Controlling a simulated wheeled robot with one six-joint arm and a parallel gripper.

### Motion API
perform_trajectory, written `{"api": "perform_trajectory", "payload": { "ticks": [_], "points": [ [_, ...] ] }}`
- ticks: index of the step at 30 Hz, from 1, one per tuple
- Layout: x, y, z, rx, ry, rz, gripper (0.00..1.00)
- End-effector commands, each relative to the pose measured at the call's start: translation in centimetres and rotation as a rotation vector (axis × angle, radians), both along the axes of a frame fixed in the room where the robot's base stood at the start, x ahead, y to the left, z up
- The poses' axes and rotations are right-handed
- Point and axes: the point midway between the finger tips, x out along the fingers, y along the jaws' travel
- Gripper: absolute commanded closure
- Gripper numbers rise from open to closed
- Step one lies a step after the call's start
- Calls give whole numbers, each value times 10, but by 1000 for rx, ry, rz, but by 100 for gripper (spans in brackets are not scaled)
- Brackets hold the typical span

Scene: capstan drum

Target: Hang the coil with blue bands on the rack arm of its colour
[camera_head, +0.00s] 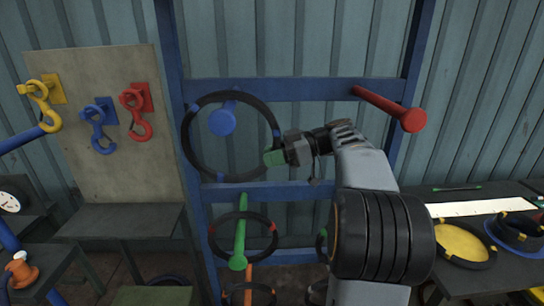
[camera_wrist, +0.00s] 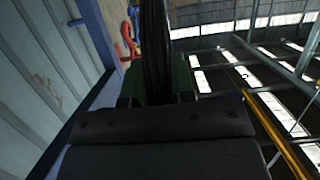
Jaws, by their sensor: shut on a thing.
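The coil with blue bands (camera_head: 189,154) is a large black ring, held upright in front of the rack. The blue rack arm (camera_head: 222,122) shows inside the ring's opening, below its top edge. I cannot tell how far the arm reaches through the ring, or whether they touch. My gripper (camera_head: 274,157), with green jaws, is shut on the ring's right side. In the wrist view the black coil (camera_wrist: 155,50) stands between the green jaws (camera_wrist: 157,85).
A red rack arm (camera_head: 400,112) at upper right is bare. A coil with red bands (camera_head: 212,247) surrounds the green rack arm (camera_head: 239,240) below. Colored hooks (camera_head: 100,125) hang on a board at left. A bench with other coils (camera_head: 465,245) is at right.

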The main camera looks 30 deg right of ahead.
Motion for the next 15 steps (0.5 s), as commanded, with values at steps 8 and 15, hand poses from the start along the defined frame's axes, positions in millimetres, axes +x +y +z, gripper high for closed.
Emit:
{"api": "perform_trajectory", "payload": {
  "ticks": [8,15],
  "points": [
    [0,0,-2,2,-4,1,100],
    [0,0,-6,-2,-2,2,100]
  ]
}}
